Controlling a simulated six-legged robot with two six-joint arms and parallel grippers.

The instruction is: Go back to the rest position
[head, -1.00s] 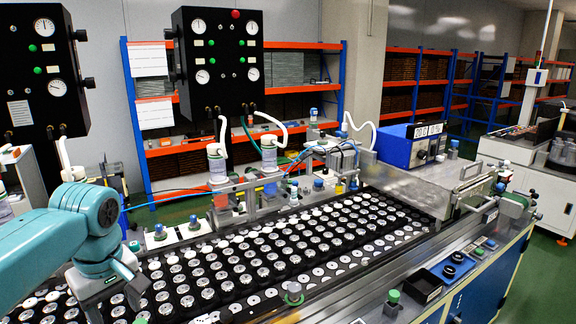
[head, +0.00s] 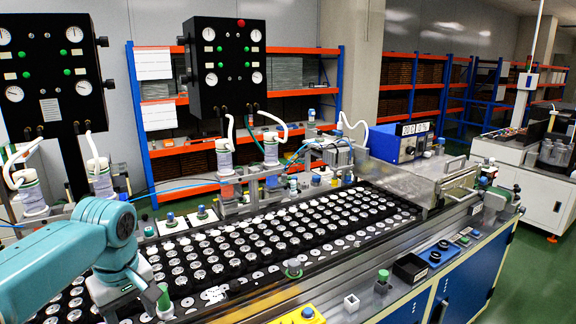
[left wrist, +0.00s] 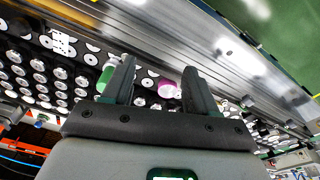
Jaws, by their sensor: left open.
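My left arm reaches in from the left in the head view, over the left part of the tray of speaker parts (head: 285,224). Its gripper fingers are hidden behind or below the arm there. In the left wrist view my left gripper (left wrist: 158,85) is open, with its two dark fingers apart. It holds nothing that I can see. A magenta round piece (left wrist: 167,89) shows beyond and between the fingers, and a green piece (left wrist: 105,77) shows beside the left finger. My right gripper is not in view.
A metal machine housing (head: 425,175) with a blue control box (head: 400,143) stands at the far end of the line.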

